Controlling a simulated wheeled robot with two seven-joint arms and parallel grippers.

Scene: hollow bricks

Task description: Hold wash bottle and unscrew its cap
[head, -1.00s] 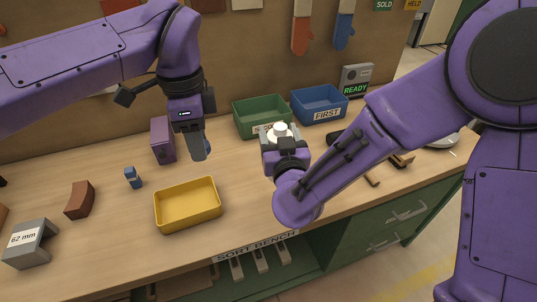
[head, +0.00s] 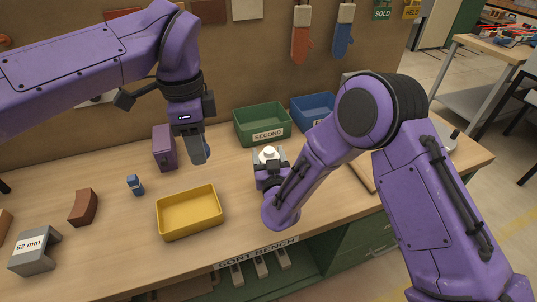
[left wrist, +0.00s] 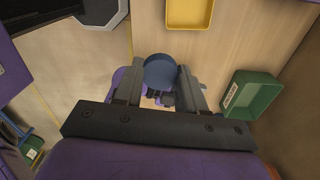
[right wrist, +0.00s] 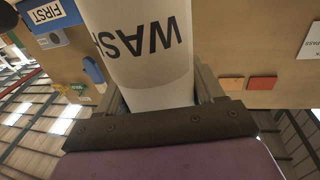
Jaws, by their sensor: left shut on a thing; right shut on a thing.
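My right gripper (head: 268,165) is shut on the white wash bottle (head: 267,152), seen from above over the bench. The bottle fills the top of the right wrist view (right wrist: 145,45), with part of its dark lettering showing. No blue cap shows on its pale top. My left gripper (head: 198,152) is shut on a dark blue round cap (left wrist: 160,71), apart from the bottle and to its left in the head view. Only a little blue shows beside the left fingers in the head view. The bottle's lower part is hidden by my right gripper.
A yellow tray (head: 189,229) lies in front of my left gripper. A green bin (head: 262,137) marked SECOND and a blue bin (head: 318,103) stand behind the bottle. A purple block (head: 163,149), small blue item (head: 135,185), brown block (head: 83,207) and grey 62 mm gauge (head: 35,250) stand left.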

